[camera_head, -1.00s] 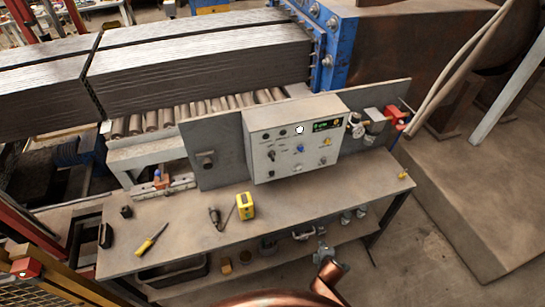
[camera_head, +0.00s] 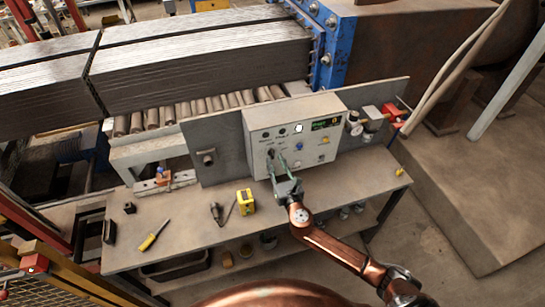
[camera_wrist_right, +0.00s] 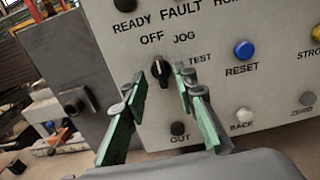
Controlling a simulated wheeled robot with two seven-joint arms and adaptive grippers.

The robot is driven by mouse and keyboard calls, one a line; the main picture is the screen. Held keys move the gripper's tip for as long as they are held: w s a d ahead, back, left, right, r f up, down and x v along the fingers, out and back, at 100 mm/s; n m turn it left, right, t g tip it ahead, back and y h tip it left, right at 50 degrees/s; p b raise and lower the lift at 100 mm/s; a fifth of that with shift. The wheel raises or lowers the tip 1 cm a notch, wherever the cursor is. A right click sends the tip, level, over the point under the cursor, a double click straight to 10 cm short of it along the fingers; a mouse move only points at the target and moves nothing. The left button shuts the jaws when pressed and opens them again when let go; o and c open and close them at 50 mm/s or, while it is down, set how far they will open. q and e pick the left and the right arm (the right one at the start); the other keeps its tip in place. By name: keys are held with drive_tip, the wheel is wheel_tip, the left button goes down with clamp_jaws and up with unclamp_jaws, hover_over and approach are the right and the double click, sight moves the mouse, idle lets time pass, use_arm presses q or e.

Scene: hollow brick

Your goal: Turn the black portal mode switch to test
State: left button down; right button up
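The black mode switch (camera_wrist_right: 160,71) sits on the grey control box with OFF, JOG and TEST printed around it. Its knob stands nearly upright, its top below OFF and JOG, not towards TEST. In the head view the switch (camera_head: 270,153) is small, just by the fingertips. My right gripper (camera_head: 277,164) is in front of the box's lower left. In the wrist view its green-padded fingers (camera_wrist_right: 156,80) are open, one each side of the switch in the picture. Nothing is between them but the knob; contact cannot be told. My left gripper is not in view.
The control box (camera_head: 325,153) also carries a blue RESET button (camera_wrist_right: 243,50), a black OUT button (camera_wrist_right: 178,128) and a white BACK button (camera_wrist_right: 244,115).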

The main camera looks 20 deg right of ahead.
sight(273, 155)
drive_tip(key=shift+w, duration=1.55)
drive_tip(key=shift+c, duration=0.2)
clamp_jaws()
drive_tip(key=shift+s+a, duration=0.1)
drive_tip(key=shift+a, duration=0.05)
